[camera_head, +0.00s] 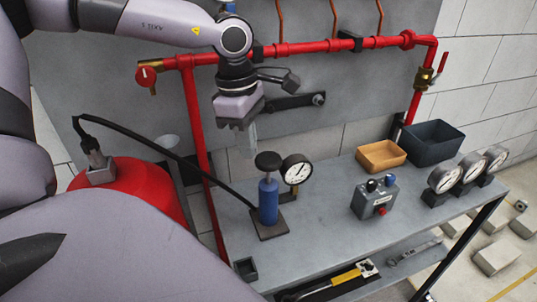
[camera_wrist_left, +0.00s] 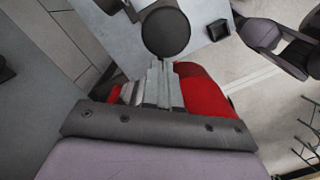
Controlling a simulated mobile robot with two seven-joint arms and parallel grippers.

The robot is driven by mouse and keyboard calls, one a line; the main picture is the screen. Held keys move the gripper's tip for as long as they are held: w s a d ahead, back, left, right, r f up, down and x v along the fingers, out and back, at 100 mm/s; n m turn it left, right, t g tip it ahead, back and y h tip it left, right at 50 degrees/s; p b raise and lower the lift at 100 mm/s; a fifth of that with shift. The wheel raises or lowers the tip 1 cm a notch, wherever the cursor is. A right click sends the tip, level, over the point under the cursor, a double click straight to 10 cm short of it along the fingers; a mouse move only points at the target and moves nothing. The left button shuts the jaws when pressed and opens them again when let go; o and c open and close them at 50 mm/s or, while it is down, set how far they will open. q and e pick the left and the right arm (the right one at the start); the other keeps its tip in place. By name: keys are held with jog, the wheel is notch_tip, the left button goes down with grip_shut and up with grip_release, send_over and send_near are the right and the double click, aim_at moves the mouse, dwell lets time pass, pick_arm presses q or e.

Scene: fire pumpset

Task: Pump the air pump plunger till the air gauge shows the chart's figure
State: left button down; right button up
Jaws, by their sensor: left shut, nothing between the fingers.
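The air pump (camera_head: 268,203) is a blue upright cylinder on a dark base plate on the bench. Its plunger has a round black knob (camera_head: 268,160), standing a little above the cylinder. The knob also shows in the left wrist view (camera_wrist_left: 166,32), just beyond the fingertips. The air gauge (camera_head: 296,169) is a white dial beside the pump; its figures are too small to read. My left gripper (camera_head: 247,150) is shut and empty, pointing down, up and left of the knob in the head view. I cannot make out a chart. My right gripper does not show.
The grey bench (camera_head: 335,235) carries a switch box (camera_head: 374,198), three gauges (camera_head: 470,173), an orange tray (camera_head: 381,156) and a dark bin (camera_head: 431,143). Red pipes (camera_head: 325,45) run behind. A red tank (camera_head: 130,185) stands at left, with a black hose (camera_head: 180,160) to the pump.

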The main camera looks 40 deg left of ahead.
aim_at(260, 156)
pick_arm(q)
jog(key=r, duration=0.5)
jog(key=shift+s+a, duration=0.1)
jog(key=shift+a, duration=0.15)
jog(key=shift+r, duration=0.1)
dwell(0.4)
jog(key=d+r+p, duration=0.1)
jog(key=w+d+r+p, duration=0.1)
jog(key=d+r, duration=0.1)
jog(key=shift+w+r, duration=0.15)
jog(key=shift+a, duration=0.1)
